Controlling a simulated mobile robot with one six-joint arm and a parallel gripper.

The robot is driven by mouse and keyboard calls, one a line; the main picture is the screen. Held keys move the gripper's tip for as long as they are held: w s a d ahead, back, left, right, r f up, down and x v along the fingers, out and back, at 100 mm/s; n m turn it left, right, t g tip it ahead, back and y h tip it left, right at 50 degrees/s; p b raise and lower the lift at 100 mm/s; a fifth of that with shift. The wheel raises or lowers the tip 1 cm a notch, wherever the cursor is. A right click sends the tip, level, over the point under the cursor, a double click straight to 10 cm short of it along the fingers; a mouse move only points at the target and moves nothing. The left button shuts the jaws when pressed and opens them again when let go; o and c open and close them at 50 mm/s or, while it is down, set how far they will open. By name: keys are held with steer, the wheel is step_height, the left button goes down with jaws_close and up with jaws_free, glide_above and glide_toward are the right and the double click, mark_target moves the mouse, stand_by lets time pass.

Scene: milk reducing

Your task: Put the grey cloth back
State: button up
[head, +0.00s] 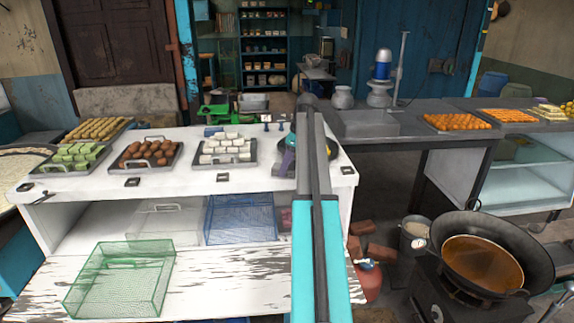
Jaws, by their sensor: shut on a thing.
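My arm rises through the middle of the head view, teal below and dark grey above, and reaches over the right part of the white counter (105,190). My gripper's fingers do not show; the arm's own links cover that spot. I cannot make out a grey cloth anywhere.
Trays of green blocks (75,157), brown balls (148,153) and white pieces (226,149) stand on the counter. A green wire basket (120,280) and a blue one (240,218) are below. A wok of brown liquid (482,262) stands at right.

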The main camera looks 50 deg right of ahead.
steer(key=shift+f, duration=0.1)
steer(key=o, duration=1)
steer(key=shift+b+v, duration=1.7)
steer(key=shift+v, duration=4.4)
